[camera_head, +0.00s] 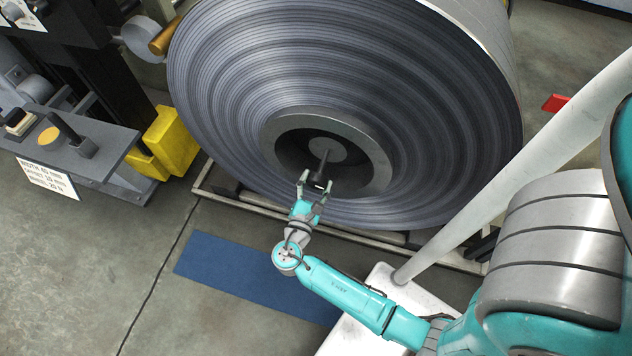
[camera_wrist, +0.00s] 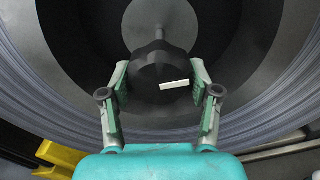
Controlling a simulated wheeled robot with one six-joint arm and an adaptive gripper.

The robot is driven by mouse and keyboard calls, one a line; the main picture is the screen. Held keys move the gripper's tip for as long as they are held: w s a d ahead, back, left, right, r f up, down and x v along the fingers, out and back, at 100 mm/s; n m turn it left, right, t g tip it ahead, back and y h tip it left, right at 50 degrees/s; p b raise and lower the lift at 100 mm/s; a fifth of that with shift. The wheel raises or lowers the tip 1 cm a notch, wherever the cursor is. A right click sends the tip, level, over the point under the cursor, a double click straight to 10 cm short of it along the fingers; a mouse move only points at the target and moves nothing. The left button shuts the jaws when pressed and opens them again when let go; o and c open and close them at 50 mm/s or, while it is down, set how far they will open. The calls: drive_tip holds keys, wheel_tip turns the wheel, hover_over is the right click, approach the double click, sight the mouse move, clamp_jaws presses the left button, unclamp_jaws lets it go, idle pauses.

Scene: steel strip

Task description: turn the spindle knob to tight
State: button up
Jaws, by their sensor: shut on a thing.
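The spindle knob (camera_wrist: 150,72) is a dark lobed knob with a white pointer mark (camera_wrist: 176,85) on its face, seen in the wrist view. The mark points to the right, slightly upward. The knob sits on a thin shaft (camera_wrist: 159,37) at the centre of the large steel coil (camera_head: 235,75). In the head view the knob (camera_head: 319,183) is small and partly covered by my fingers. My gripper (camera_head: 316,186) reaches up to it from below. In the wrist view my gripper (camera_wrist: 160,80) has one finger on each side of the knob and is shut on it.
A grey bench (camera_head: 105,150) with a paper label (camera_head: 48,177) and a yellow block (camera_head: 172,140) stand at the left. A blue mat (camera_head: 245,275) lies on the floor before the coil's frame (camera_head: 240,200). A red piece (camera_head: 555,103) shows at the right.

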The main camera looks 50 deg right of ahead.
drive_tip(key=m, duration=0.4)
drive_tip(key=shift+m, duration=0.3)
drive_tip(key=m, duration=0.4)
drive_tip(key=shift+w+r+m, duration=0.1)
drive_tip(key=shift+m, duration=0.2)
drive_tip(key=m, duration=0.4)
drive_tip(key=shift+m, duration=0.3)
drive_tip(key=m, duration=0.8)
drive_tip(key=shift+r, duration=0.1)
drive_tip(key=m, duration=0.4)
drive_tip(key=shift+m, duration=0.3)
drive_tip(key=m, duration=0.3)
drive_tip(key=shift+m, duration=0.3)
drive_tip(key=shift+s+m, duration=0.2)
drive_tip(key=shift+m, duration=1.7)
